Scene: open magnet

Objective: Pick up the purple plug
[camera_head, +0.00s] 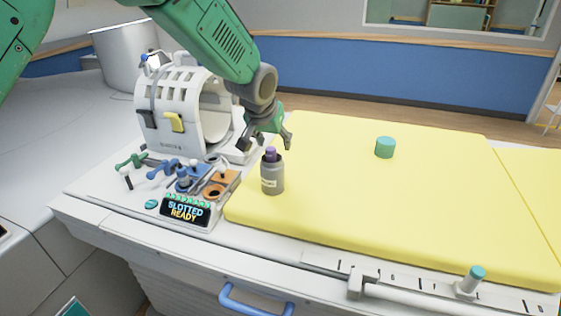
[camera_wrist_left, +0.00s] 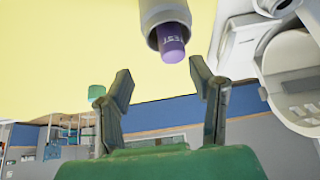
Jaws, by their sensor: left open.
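The purple plug (camera_head: 270,154) sits in the top of a grey cylindrical container (camera_head: 272,178), which stands upright on the yellow pad near its left edge. In the left wrist view the plug (camera_wrist_left: 172,42) pokes out of the container's mouth (camera_wrist_left: 163,12), with lettering on it. My left gripper (camera_head: 267,146) is open, just above and behind the plug in the head view. In the wrist view its two fingers (camera_wrist_left: 160,83) are spread apart and empty, with the plug beyond the gap between their tips. My right gripper is not in view.
A white ring-shaped device (camera_head: 178,110) stands behind a board with blue, green and orange fittings. A teal cylinder (camera_head: 385,147) stands on the yellow pad (camera_head: 420,205), which is otherwise largely clear. A teal-capped post (camera_head: 471,279) is at the front right.

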